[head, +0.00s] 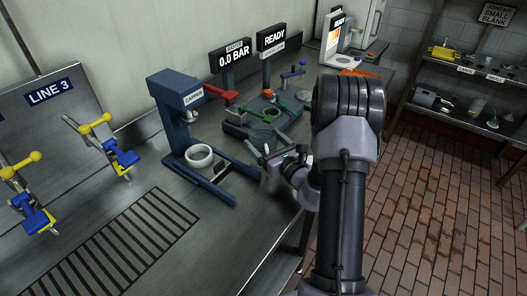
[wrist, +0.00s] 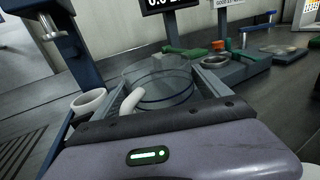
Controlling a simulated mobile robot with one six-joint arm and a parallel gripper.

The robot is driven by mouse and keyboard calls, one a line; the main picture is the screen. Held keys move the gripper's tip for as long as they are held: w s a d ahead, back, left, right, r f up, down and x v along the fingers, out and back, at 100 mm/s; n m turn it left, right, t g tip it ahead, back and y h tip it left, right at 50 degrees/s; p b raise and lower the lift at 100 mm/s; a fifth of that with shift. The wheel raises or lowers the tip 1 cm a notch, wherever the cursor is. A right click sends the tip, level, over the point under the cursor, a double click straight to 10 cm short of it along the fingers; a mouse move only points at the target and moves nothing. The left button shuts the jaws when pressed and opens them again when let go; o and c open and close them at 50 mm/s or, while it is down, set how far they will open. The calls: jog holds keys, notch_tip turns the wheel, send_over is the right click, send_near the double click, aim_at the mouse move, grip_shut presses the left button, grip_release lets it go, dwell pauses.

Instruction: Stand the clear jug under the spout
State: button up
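The clear jug (wrist: 160,72) is see-through with a pale looped handle (wrist: 131,100). In the wrist view it stands between the two grey fingers of my gripper (wrist: 163,88), which appear to close on its sides; its lower part is hidden behind the gripper body. In the head view my gripper (head: 272,160) is over the bench's front edge, right of the blue dispenser, and the jug is hard to make out. The blue dispenser (head: 172,92) has a short metal spout (head: 190,115) under its head. A white ring (head: 199,156) sits below it; the ring also shows in the wrist view (wrist: 88,102).
A dark fixture with green and red handles (head: 262,118) stands behind my gripper. Yellow-knobbed valves (head: 95,124) and a slotted drain (head: 150,236) lie to the left. The bench (head: 235,222) in front of the dispenser is clear. Shelves (head: 470,95) stand at the right.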

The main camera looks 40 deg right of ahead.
jog(key=shift+r, duration=0.1)
jog(key=c, duration=1.2)
